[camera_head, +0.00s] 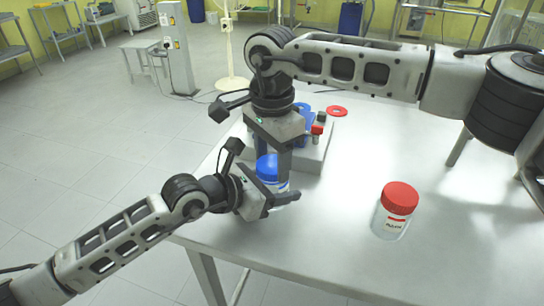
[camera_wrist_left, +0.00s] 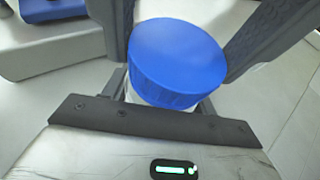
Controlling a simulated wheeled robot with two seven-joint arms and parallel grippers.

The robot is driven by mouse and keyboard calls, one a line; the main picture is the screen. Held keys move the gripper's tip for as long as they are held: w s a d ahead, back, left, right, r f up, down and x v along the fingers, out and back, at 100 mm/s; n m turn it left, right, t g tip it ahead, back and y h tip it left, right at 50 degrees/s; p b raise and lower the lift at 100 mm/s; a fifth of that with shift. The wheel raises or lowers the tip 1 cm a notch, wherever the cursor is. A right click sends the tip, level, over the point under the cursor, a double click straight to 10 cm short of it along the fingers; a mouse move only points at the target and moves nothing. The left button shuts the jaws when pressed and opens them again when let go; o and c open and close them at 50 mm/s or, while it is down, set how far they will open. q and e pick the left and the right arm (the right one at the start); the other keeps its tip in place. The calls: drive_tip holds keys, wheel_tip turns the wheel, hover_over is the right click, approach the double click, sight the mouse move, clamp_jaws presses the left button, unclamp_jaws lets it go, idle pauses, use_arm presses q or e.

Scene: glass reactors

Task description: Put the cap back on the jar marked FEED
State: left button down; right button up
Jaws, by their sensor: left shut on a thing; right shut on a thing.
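A jar (camera_head: 282,188) with a clear or whitish body stands at the left part of the table, largely hidden by my grippers; no label on it can be read. A blue cap (camera_head: 267,166) is at its mouth and also shows from above in the left wrist view (camera_wrist_left: 177,60). I cannot tell whether the cap is fully seated. My left gripper (camera_head: 272,196) is shut on the jar body from the left. My right gripper (camera_head: 269,168) points down from above and is shut on the blue cap, a finger on either side.
A jar with a red cap (camera_head: 399,198) stands to the right, its label too small to read. Behind the grippers is a grey block (camera_head: 313,158) with blue parts and a small red-topped piece. The table's (camera_head: 345,245) front is clear.

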drive_tip(key=m, duration=0.6)
drive_tip(key=shift+m, duration=0.4)
drive_tip(key=o, duration=1.1)
drive_tip(key=shift+c, duration=0.2)
drive_tip(key=shift+r, duration=2.3)
drive_tip(key=shift+c, duration=0.4)
